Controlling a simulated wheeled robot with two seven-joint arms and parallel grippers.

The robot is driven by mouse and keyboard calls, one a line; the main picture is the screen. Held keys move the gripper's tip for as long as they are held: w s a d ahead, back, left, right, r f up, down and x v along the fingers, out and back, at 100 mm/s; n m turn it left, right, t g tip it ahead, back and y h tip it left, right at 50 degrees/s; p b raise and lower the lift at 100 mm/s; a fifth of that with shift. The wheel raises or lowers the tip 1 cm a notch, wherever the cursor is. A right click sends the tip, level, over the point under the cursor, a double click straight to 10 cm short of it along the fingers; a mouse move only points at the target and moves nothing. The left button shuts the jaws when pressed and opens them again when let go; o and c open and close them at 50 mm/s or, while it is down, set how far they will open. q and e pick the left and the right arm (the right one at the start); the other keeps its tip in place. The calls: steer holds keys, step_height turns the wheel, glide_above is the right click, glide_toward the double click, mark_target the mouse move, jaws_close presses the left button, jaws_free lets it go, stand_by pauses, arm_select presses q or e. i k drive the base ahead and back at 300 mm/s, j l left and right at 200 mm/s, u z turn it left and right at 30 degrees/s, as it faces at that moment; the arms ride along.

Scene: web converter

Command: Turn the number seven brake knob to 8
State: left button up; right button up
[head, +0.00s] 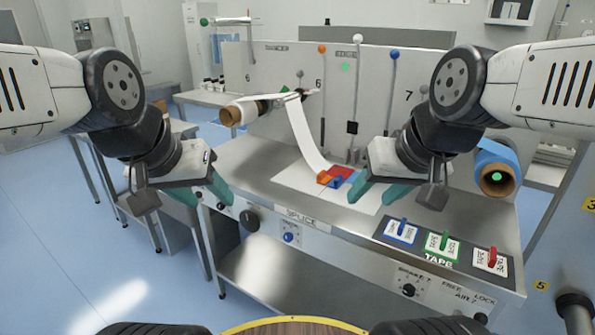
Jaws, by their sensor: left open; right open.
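A small black knob (408,290) sits on a white dial plate on the front face of the steel table, at the lower right. The label above it appears to read BRAKE 7. Its pointer and dial numbers are too small to read. My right gripper (400,195) is open and empty above the table, higher in the picture than the knob and apart from it. My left gripper (183,200) is open and empty at the table's left end, far from the knob.
A large black knob (250,220) and a blue knob (288,237) are further left on the front face. Above the brake knob is a TAPE panel (437,258) with blue, green and red switches. A blue roll (497,172) hangs at right. Space before the front face looks clear.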

mark_target(408, 289)
steer(key=l+z, duration=0.15)
steer(key=z, duration=1)
steer(key=k+j, duration=0.45)
steer(key=j, duration=0.15)
steer(key=k+j, duration=0.5)
steer(key=j+z, duration=0.05)
steer(key=j, duration=0.05)
